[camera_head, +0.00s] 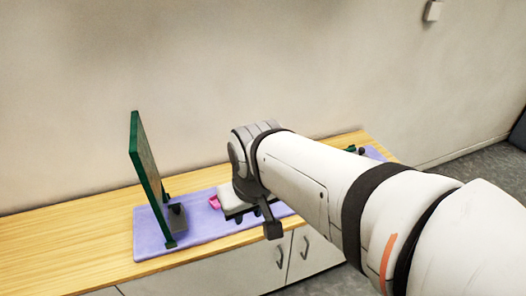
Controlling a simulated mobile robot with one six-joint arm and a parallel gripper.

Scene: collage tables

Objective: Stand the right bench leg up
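A green panel-like piece (148,172), perhaps a bench leg, stands upright at the left end of a purple mat (195,228), with a small dark block (177,216) at its foot. A small dark green part (352,149) shows at the mat's far right end. My arm hides most of what lies there, so I cannot tell whether this is the right bench leg or how it lies. My gripper (272,228) hangs at the arm's end over the mat's front edge, seen as a dark shape. Its fingers are not clear.
The mat lies on a wooden cabinet top (60,240) against a plain wall. A small pink object (214,202) is on the mat, beside a pale flat shape (234,198) near my wrist. The wood at far left is bare. Cabinet doors with handles face the front.

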